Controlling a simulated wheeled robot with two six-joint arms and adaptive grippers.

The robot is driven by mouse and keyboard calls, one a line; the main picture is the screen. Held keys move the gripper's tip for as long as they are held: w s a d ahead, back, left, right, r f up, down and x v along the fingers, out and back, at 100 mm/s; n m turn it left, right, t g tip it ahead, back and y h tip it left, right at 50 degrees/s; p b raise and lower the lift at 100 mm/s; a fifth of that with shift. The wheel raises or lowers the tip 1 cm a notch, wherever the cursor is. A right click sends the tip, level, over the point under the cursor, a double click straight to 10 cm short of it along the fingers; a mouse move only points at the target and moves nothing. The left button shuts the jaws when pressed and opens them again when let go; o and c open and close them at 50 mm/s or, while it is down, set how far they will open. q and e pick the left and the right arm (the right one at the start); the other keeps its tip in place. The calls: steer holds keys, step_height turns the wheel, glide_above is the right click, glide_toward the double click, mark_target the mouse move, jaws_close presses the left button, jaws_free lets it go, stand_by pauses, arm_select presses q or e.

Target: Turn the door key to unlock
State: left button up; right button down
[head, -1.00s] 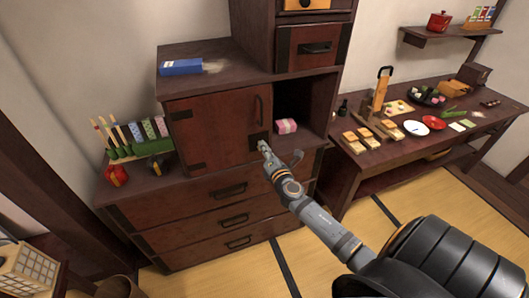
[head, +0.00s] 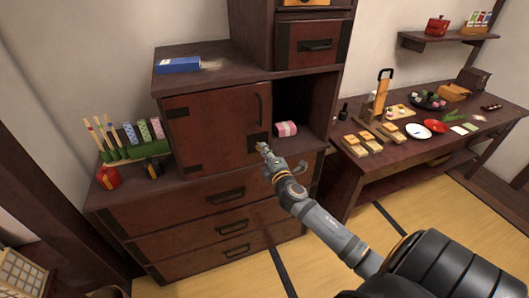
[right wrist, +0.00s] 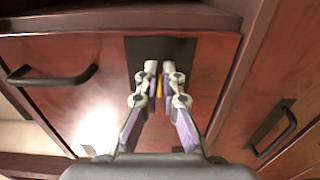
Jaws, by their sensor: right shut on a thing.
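The red-brown cabinet door (head: 210,122) is closed, with a black handle (head: 258,108) near its right side. A black lock plate (head: 257,140) is at its lower right corner and also shows in the right wrist view (right wrist: 135,52). My right gripper (head: 265,149) is in front of the plate. In the right wrist view its fingers (right wrist: 160,72) are shut on the key (right wrist: 159,88), of which only a thin orange-yellow sliver shows between them. The rest of the key and the keyhole are hidden. My left gripper is not in view.
An open compartment right of the door holds a pink striped package (head: 286,129). A blue box (head: 178,65) lies on top of the cabinet. Drawers (head: 218,208) are below. A low table (head: 375,150) with food stands at right.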

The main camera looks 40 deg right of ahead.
stand_by(0.4)
steer(key=c, duration=1.5)
jaws_free()
steer(key=v, duration=1.2)
